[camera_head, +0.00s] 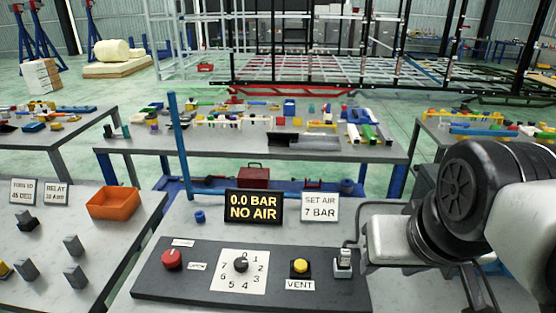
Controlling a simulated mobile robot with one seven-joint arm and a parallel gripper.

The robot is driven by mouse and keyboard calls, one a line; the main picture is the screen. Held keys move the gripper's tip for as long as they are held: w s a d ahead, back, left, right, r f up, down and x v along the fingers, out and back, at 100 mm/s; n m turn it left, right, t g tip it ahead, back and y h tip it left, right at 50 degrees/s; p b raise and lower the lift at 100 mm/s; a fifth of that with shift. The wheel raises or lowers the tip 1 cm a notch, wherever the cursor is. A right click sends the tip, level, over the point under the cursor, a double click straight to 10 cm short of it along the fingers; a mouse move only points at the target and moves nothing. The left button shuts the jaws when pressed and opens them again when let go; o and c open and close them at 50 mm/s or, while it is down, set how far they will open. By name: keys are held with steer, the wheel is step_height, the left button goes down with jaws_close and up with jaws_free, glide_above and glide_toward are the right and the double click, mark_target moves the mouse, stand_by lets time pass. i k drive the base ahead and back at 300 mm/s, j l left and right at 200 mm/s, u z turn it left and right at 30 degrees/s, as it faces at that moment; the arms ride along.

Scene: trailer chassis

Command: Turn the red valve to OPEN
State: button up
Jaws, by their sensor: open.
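The red valve (172,259) is a round red knob at the left end of a dark panel (215,295) on the near bench. A small white label (197,266) that seems to read OPEN lies to its right, turned and hard to read. Another small label (183,243) lies behind it, too small to read. The valve's exact angle cannot be told. The display (254,207) behind the panel reads 0.0 BAR NO AIR. My arm reaches in from the right, well apart from the valve. I cannot make out my gripper's fingers.
A numbered dial (241,265), a yellow VENT button (300,267) and a grey fitting (343,259) share the panel. A sign (319,207) reads SET AIR 7 BAR. A blue post (179,140) rises behind the panel's left part. The space above the valve is clear.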

mark_target(171, 258)
steer(key=u, duration=1.5)
